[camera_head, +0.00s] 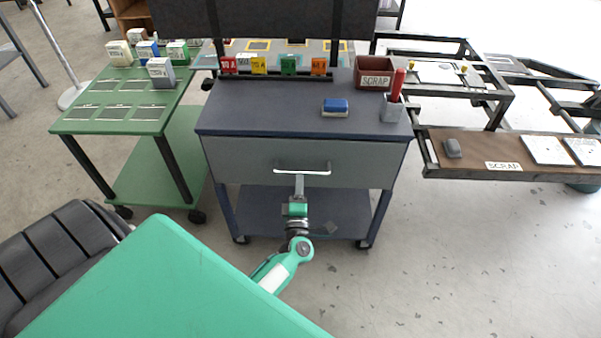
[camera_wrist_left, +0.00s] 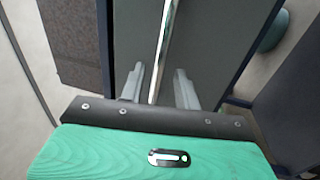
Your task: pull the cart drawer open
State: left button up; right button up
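The cart (camera_head: 260,118) is dark blue with a wide grey drawer (camera_head: 245,160) under its top. The drawer front looks flush with the cart, so it appears shut. A silver bar handle (camera_head: 315,172) is on the middle of the drawer front. My left gripper (camera_head: 299,182) is at the handle, reaching up from below in the head view. In the left wrist view the handle (camera_wrist_left: 166,35) runs between the two finger tips (camera_wrist_left: 160,80), with a gap on each side. The gripper is open around the bar. My right gripper is not in view.
On the cart top are a blue-and-white block (camera_head: 335,107), a scrap bin (camera_head: 374,75), a cup with a red marker (camera_head: 393,108) and several coloured cards. A green table (camera_head: 75,120) stands left, a brown scrap shelf (camera_head: 470,165) right. Floor before the cart is clear.

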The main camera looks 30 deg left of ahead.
aim_at(301, 171)
pick_arm(q)
jog(key=shift+x, duration=2.35)
grip_shut()
